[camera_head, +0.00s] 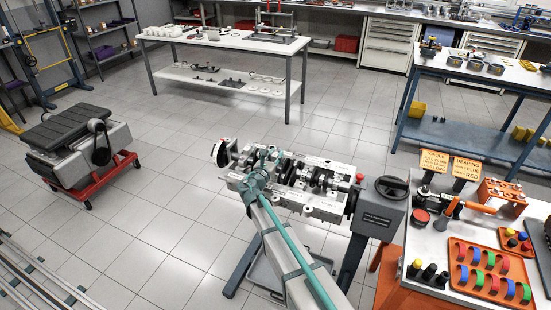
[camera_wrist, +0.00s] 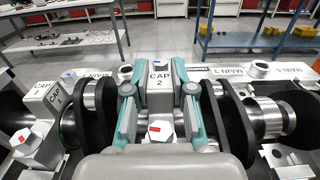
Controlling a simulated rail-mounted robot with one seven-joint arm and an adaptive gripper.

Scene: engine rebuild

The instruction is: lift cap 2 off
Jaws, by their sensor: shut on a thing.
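Cap 2 (camera_wrist: 159,76), a light block lettered "CAP 2", stands upright in the middle of the wrist view. My gripper (camera_wrist: 159,103) has its two teal fingers against the left and right sides of cap 2 and is shut on it. A hex bolt head with a red mark (camera_wrist: 160,130) shows at the near foot of cap 2. Whether the cap's base sits in its seat is hidden. In the head view my gripper (camera_head: 262,166) is over the left part of the engine block (camera_head: 322,208), and my arm covers cap 2.
Cap 1 (camera_wrist: 48,100) stands left of cap 2, with dark crankshaft webs (camera_wrist: 92,108) between. More webs (camera_wrist: 235,115) lie close on the right. A handwheel (camera_head: 391,187) is at the stand's right. The orange tray (camera_head: 458,283) of coloured shells lies on the right bench.

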